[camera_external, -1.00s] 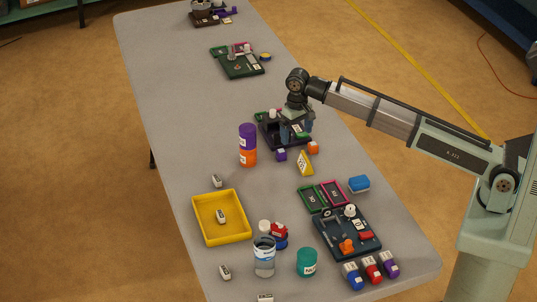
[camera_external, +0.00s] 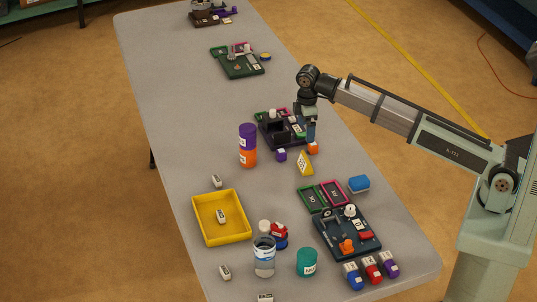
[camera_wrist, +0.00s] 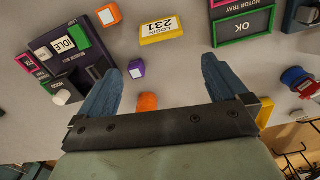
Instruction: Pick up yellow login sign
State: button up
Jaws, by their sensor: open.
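The yellow login sign (camera_external: 305,163) is a small wedge on the grey table, to the right of the purple and orange cylinders. It also shows in the wrist view, where the sign (camera_wrist: 161,31) reads "LOGIN 231". My gripper (camera_external: 311,137) is above the table by the right edge of the dark purple station, behind the sign. In the wrist view my gripper (camera_wrist: 160,66) has its two blue-grey fingers wide apart with nothing held between them. The sign lies beyond the fingertips, apart from them.
A purple cube (camera_wrist: 136,68) lies close to the left finger, and an orange cube (camera_wrist: 109,14) is left of the sign. The dark purple station (camera_external: 280,130) is beside my gripper. A green "OK" tray (camera_wrist: 243,27) is right of the sign. Bare table surrounds the sign.

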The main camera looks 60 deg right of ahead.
aim_at(305, 157)
jog(key=shift+n, duration=0.4)
jog(key=shift+a+f, duration=0.2)
jog(key=shift+f, duration=6.7)
jog(key=shift+c, duration=0.3)
jog(key=c, duration=0.7)
